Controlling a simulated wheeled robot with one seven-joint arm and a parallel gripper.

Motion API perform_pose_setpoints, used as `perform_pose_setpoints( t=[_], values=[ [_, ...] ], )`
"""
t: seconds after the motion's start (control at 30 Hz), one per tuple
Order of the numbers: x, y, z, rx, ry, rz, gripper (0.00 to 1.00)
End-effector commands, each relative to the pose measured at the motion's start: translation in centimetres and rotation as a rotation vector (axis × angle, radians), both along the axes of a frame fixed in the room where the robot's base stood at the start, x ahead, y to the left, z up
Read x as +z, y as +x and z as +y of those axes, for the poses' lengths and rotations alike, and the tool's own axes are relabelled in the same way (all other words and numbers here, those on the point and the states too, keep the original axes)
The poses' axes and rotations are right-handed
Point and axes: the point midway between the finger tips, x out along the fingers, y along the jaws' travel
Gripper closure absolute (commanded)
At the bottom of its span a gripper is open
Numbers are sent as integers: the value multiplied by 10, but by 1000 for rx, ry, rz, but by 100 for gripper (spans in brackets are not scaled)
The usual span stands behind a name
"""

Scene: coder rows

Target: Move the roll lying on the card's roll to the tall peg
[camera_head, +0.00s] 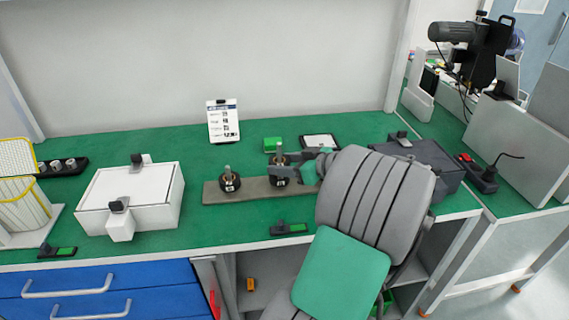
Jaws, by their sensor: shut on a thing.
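A white card (223,121) with printed rows stands against the back wall; its text is too small to read. A grey-brown board (213,193) lies on the green bench. At its left, a black roll (230,184) with a white label sits around an upright metal peg (227,169). At its right, a second black roll (280,181) sits low at another upright peg (279,148). My gripper (277,170) is there, reaching in from the right, shut on a dark roll (278,160) just above it. The jaws partly hide it, and I cannot tell if the two rolls touch.
A white box (150,205) stands at left, beside a yellow mesh basket (22,200). A green block (272,144) and a framed pad (320,141) lie behind the board. A dark grey box (440,160) stands right, behind my arm. A small black-green device (289,229) lies in front.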

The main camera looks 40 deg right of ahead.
Motion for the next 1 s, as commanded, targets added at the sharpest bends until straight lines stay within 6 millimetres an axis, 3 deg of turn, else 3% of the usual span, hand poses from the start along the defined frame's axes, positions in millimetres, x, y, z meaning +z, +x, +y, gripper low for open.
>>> perform_pose_setpoints(
  t=[0.9, 0.93, 1.0],
  values=[
    [-14, 0, 0, 0, 0, 0, 89],
    [-14, 0, 0, 0, 0, 0, 47],
    [-14, 0, 0, 0, 0, 0, 41]
  ],
)
